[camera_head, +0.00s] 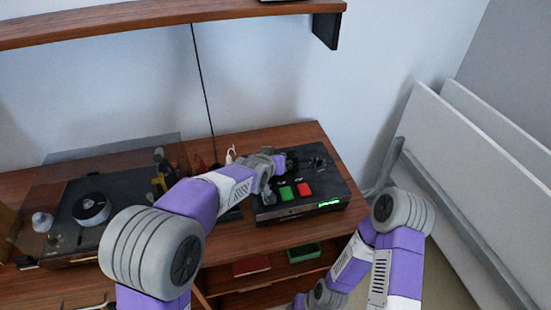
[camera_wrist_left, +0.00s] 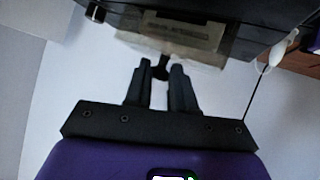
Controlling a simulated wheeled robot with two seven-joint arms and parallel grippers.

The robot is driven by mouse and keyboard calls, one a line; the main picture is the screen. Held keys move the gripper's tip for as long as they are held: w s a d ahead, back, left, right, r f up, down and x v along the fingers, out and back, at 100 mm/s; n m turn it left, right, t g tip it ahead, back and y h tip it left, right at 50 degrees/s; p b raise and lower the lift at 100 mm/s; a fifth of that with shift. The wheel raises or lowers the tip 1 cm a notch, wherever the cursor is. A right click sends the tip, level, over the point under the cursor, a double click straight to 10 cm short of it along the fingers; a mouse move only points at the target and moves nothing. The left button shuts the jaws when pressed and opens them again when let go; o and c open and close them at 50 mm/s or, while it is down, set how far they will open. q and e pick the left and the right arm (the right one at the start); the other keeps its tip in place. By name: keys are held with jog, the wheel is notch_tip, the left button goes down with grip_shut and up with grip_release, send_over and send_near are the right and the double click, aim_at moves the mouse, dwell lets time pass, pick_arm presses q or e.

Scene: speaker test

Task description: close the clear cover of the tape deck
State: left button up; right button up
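The black tape deck (camera_head: 326,182) stands on the right part of the wooden cabinet, with a green button (camera_head: 285,193), a red button (camera_head: 305,188) and a green lit display. In the left wrist view a pale, see-through panel (camera_wrist_left: 185,36), perhaps its clear cover, shows against the dark deck body. The cover's angle is hard to tell. My left gripper (camera_wrist_left: 160,70) is close to this panel, its fingers apart with a small dark part showing between them; I cannot tell whether they touch it. My left arm hides the deck's left back part in the head view. My right gripper is out of view.
A turntable-like device (camera_head: 85,235) with a tinted, see-through lid stands at the left of the cabinet (camera_head: 235,235). A wall shelf (camera_head: 150,14) hangs above. A white plug (camera_wrist_left: 266,62) and cable are behind the deck. White boards (camera_head: 480,150) lean at the right.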

pick_arm(q)
jog(key=shift+o, duration=0.9)
jog(key=shift+s+d+f+g, duration=0.1)
jog(key=shift+s+f+g, duration=0.15)
jog(key=shift+f, duration=0.2)
jog(key=shift+s+d+f+g, duration=0.1)
jog(key=shift+s+f+g, duration=0.1)
jog(key=shift+f, duration=0.25)
jog(key=shift+a, duration=0.15)
jog(key=shift+s+a+r, duration=0.1)
jog(key=shift+s+r, duration=0.15)
jog(key=shift+r, duration=0.2)
jog(key=p+v, duration=0.1)
jog(key=v, duration=0.6)
jog(key=shift+w+r+t+p, duration=0.25)
jog(key=shift+r+t+p, duration=0.1)
jog(key=shift+r, duration=0.05)
jog(key=shift+r, duration=0.1)
